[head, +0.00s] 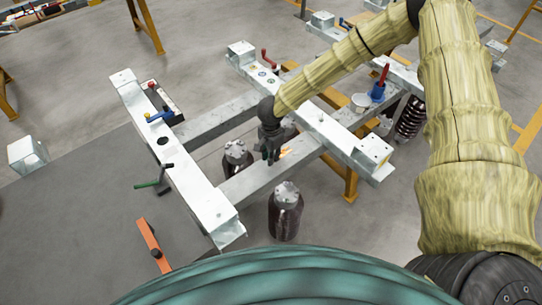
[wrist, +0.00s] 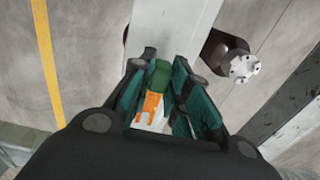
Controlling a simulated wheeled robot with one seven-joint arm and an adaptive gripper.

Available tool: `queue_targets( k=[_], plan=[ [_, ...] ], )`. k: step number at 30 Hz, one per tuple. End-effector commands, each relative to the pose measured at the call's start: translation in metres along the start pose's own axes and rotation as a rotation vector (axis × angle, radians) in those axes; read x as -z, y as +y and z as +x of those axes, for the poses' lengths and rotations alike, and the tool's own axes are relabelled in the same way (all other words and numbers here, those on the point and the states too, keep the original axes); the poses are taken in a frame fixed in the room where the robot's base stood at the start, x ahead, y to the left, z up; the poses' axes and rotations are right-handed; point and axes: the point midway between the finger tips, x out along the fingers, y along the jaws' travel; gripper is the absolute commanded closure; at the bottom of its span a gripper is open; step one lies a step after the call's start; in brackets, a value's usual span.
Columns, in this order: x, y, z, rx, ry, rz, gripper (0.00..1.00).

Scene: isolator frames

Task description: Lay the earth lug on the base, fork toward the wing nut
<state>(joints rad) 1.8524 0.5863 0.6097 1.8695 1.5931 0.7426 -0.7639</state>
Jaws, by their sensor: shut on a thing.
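My gripper (head: 272,153) is over the near grey cross beam (head: 250,181) of the steel frame, pointing down. In the wrist view, its teal fingers (wrist: 158,72) are shut on the earth lug, a small piece with a green body (wrist: 160,74) and an orange fork (wrist: 150,105). The fork's prongs point toward the bottom of the wrist picture, toward my palm side. In the head view a bit of orange (head: 286,152) shows beside the fingers. I cannot tell whether the lug touches the beam. I cannot make out the wing nut or which part is the base.
Dark ribbed insulators with metal caps (head: 286,192) stand close beside the beam, another (head: 237,155) behind it. White rails (head: 185,165) and (head: 320,120) flank my gripper.

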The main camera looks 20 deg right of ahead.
Motion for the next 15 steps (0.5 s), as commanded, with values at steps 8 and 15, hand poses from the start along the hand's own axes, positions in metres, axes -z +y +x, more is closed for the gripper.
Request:
queue_targets(
  k=[8, 15],
  plan=[
    [0.000, 0.000, -0.020, 0.000, 0.000, 0.000, 1.00],
    [0.000, 0.000, -0.034, 0.000, 0.000, 0.000, 1.00]
  ],
)
